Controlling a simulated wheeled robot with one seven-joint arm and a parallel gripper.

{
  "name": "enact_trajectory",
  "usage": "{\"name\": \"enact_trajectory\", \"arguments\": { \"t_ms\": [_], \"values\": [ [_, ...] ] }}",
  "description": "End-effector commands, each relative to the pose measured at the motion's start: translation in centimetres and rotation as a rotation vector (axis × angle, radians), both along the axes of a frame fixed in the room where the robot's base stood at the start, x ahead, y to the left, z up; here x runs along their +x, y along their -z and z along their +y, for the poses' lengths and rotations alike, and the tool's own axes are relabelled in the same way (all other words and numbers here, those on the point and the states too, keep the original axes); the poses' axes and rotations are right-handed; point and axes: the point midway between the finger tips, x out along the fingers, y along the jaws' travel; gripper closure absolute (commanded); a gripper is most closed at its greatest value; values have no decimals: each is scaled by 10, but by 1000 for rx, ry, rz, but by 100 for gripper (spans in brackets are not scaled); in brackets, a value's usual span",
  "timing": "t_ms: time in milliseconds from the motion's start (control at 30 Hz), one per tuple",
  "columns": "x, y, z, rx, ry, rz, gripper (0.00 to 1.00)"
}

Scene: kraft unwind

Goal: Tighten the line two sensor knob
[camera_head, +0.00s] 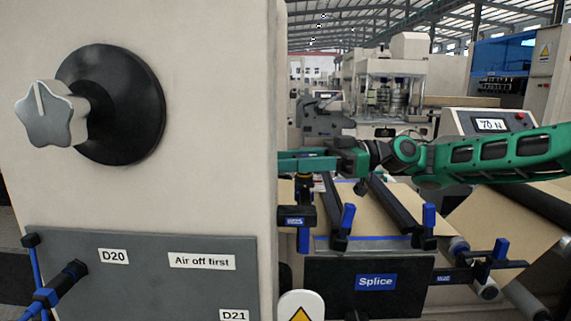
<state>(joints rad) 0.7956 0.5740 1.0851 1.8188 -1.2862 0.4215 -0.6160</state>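A silver star-shaped knob (48,115) stands out from a round black base (120,105) on the pale cabinet face at the left. No label naming line two shows beside it. My green gripper (298,161) points left at the cabinet's right edge, well to the right of the knob and apart from it. Its fingertips end at or behind that edge, so I cannot tell how far open they are. Nothing held shows.
A grey panel (150,300) labelled D20, D21 and "Air off first" sits below the knob, with a blue-and-black fitting (60,283). A Splice table (330,290) with blue-handled clamps and kraft web lies below my arm. A display (490,125) reads 70 N.

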Motion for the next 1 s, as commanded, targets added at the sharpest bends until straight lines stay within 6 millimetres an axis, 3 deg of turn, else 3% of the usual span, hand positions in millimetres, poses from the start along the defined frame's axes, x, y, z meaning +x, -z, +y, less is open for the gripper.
{"name": "enact_trajectory", "arguments": {
  "t_ms": [1000],
  "values": [
    [22,-3,-5,1,764,-10,84]
  ]
}}
